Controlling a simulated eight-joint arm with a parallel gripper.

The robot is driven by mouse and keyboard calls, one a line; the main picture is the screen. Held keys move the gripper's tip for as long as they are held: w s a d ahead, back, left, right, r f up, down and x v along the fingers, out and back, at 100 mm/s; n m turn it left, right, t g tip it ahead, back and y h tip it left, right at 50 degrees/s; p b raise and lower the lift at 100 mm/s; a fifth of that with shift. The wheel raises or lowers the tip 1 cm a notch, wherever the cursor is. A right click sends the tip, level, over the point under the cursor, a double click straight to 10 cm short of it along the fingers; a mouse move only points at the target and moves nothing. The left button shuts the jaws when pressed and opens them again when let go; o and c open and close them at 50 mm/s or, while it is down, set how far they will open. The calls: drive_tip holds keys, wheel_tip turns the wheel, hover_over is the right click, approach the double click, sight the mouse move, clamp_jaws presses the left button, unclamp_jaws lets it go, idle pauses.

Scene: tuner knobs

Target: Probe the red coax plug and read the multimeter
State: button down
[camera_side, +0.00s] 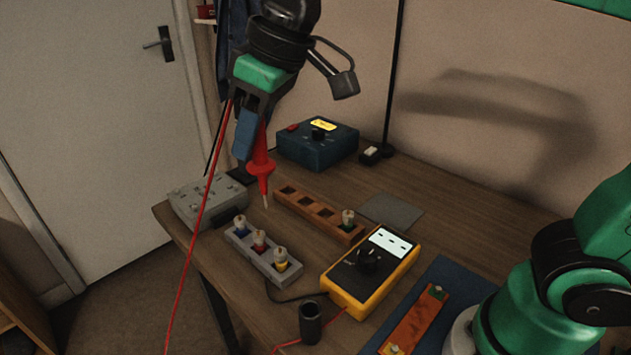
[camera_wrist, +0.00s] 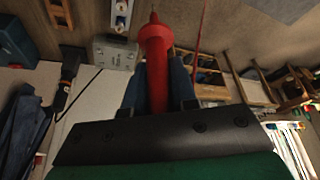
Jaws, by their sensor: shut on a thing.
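My gripper (camera_side: 254,140) is shut on a red probe (camera_side: 261,168), whose metal tip points down above the table. In the wrist view the probe (camera_wrist: 155,60) stands between the blue fingers of my gripper (camera_wrist: 157,85). A grey block (camera_side: 262,258) below holds three coax plugs in a row: blue (camera_side: 240,230), red (camera_side: 259,241) and yellow (camera_side: 281,260). The probe tip is above the block, apart from the plugs.
A grey box (camera_side: 196,206) is at left, a dark blue tuner box (camera_side: 310,152) at the back. A black cup (camera_side: 310,322) stands in front. A red cable (camera_side: 193,240) hangs from my gripper.

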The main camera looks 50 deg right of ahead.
drive_tip(key=w+d+f+m+h, duration=0.1)
drive_tip(key=w+d+f, duration=0.3)
drive_tip(key=w+f, duration=0.4)
drive_tip(key=shift+w+f+m+t, duration=0.35)
drive_tip(key=shift+f+m, duration=0.45)
drive_tip(key=shift+f, duration=1)
drive_tip(key=shift+f, duration=0.35)
idle(0.5)
drive_tip(key=shift+r, duration=0.1)
wheel_tip(320, 180, up, 5)
idle(0.8)
